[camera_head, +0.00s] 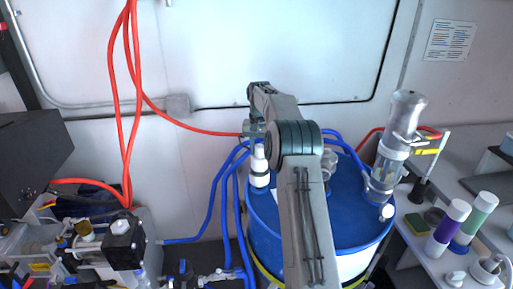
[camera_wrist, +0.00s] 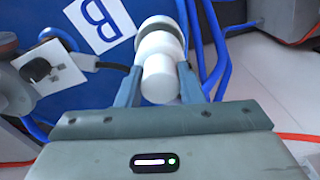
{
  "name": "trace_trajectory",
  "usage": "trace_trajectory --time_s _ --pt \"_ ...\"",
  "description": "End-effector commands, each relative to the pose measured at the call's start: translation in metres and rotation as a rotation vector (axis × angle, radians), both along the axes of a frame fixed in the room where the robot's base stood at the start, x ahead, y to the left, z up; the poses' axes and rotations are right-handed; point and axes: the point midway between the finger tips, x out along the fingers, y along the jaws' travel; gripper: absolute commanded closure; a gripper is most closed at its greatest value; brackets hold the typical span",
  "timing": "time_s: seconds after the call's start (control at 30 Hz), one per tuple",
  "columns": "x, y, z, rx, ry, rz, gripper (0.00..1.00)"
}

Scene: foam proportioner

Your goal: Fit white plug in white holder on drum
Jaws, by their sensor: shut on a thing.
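The white plug (camera_wrist: 160,82) is a short white cylinder between the two fingers of my gripper (camera_wrist: 160,88) in the wrist view. My gripper is shut on it. In the head view the plug (camera_head: 259,152) shows below my gripper (camera_head: 256,136), at the back left of the blue drum (camera_head: 300,222). The white holder (camera_head: 259,181) stands on the drum top right under the plug, with a dark band between them. In the wrist view the holder (camera_wrist: 163,24) is in line with the plug. I cannot tell whether the plug is seated or only touching.
A clear pump with a grey cap (camera_head: 392,150) stands on the drum's right side. Blue hoses (camera_head: 217,205) run left of the drum, and red hoses (camera_head: 130,100) hang at the left. A side table with purple and green bottles (camera_head: 448,222) is at the right. My arm hides the drum's middle.

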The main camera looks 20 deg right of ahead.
Motion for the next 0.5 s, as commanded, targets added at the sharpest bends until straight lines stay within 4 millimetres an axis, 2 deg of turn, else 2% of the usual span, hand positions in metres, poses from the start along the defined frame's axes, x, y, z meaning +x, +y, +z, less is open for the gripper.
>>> trace_trajectory --time_s 0.03,0.23,0.5 --pt "0.000 -0.001 -0.010 0.000 0.001 -0.001 1.00" --pt "0.000 0.002 -0.032 0.001 0.000 0.002 1.00" --pt "0.000 0.003 -0.044 0.000 0.000 0.005 1.00"
